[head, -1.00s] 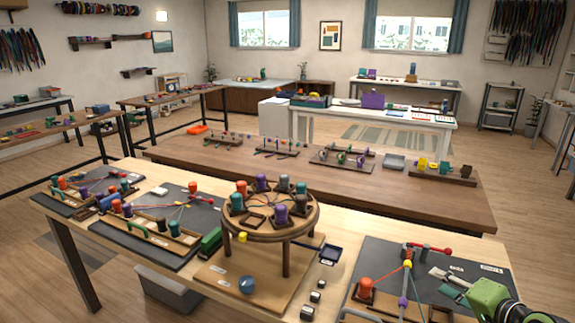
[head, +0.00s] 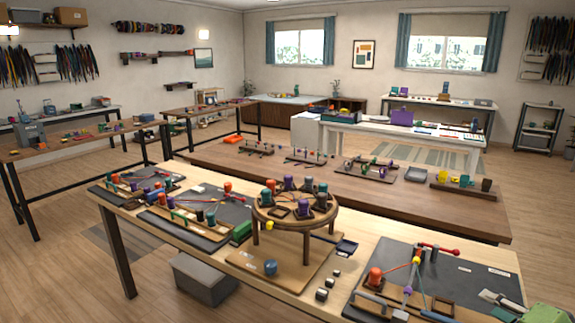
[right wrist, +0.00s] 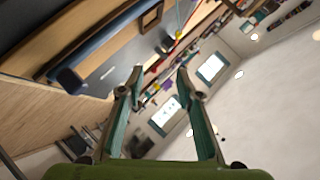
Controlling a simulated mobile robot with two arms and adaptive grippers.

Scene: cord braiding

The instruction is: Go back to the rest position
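My right gripper (head: 488,303) is at the bottom right corner of the head view, by the right end of the near workbench, with its green body partly cut off by the frame. In the right wrist view its two teal-lined fingers (right wrist: 160,76) stand apart with nothing between them. The round braiding stand (head: 295,212) with several coloured bobbins stands on the near bench, well left of the gripper. A dark mat (head: 455,272) with a red bobbin (head: 375,277) and coloured cords lies beside the gripper. My left gripper is not in the head view.
The near bench (head: 345,260) also carries dark mats with bobbin racks (head: 180,220) on its left. A brown table (head: 320,180) with small racks stands behind it. A grey bin (head: 205,280) is on the floor below. Open floor (head: 50,270) lies at the left.

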